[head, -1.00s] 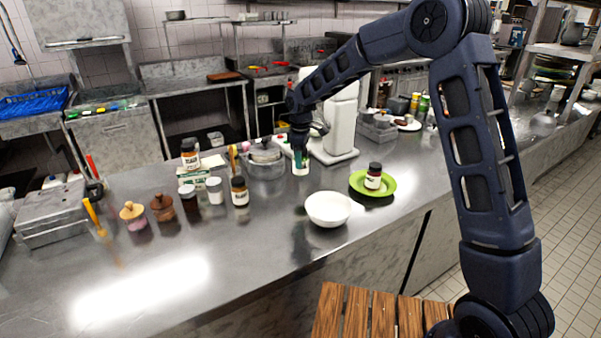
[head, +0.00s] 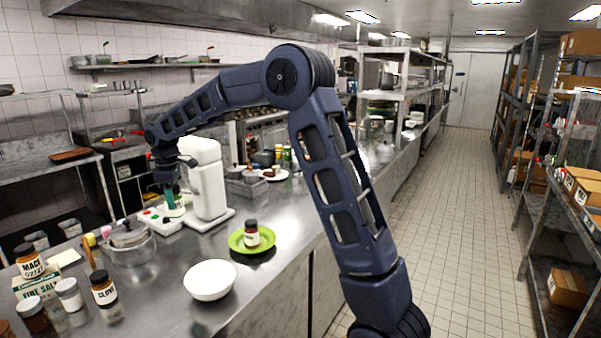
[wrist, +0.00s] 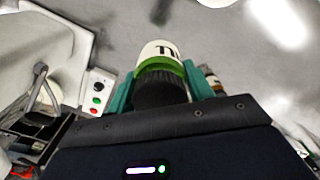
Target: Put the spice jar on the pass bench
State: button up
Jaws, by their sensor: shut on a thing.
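My gripper (head: 172,194) is shut on a spice jar (head: 176,210), beside the white mixer. In the wrist view the jar (wrist: 161,50) shows a white label with only its first letters readable, a green band and a dark cap between the teal fingers (wrist: 160,84). The head view does not clearly show whether its base touches the steel bench (head: 185,255). Other spice jars stand at the left: a mace jar (head: 30,262) on a fine salt box and a clove jar (head: 104,290). I cannot tell which surface is the pass bench.
A white mixer (head: 207,180) stands right beside my gripper. A clear tiled aisle (head: 455,220) runs between bench and shelving (head: 545,215).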

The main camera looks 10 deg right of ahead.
jog(key=w+d+m, duration=0.2)
jog(key=w+d, duration=0.8)
jog(key=d, duration=0.1)
jog(key=w+d+m, duration=0.2)
jog(key=w+d, duration=0.2)
jog(key=d, duration=1)
jog(key=w+d+m, duration=0.3)
jog(key=w+d, duration=0.2)
jog(key=d, duration=0.8)
jog(key=w+d+m, duration=0.2)
jog(key=w+d, duration=0.2)
jog(key=d, duration=1)
jog(key=f, duration=1.9)
jog(key=shift+a+f, duration=0.25)
jog(key=shift+f, duration=0.1)
jog(key=shift+f, duration=0.15)
jog(key=o, duration=1.1)
jog(key=shift+o, duration=0.2)
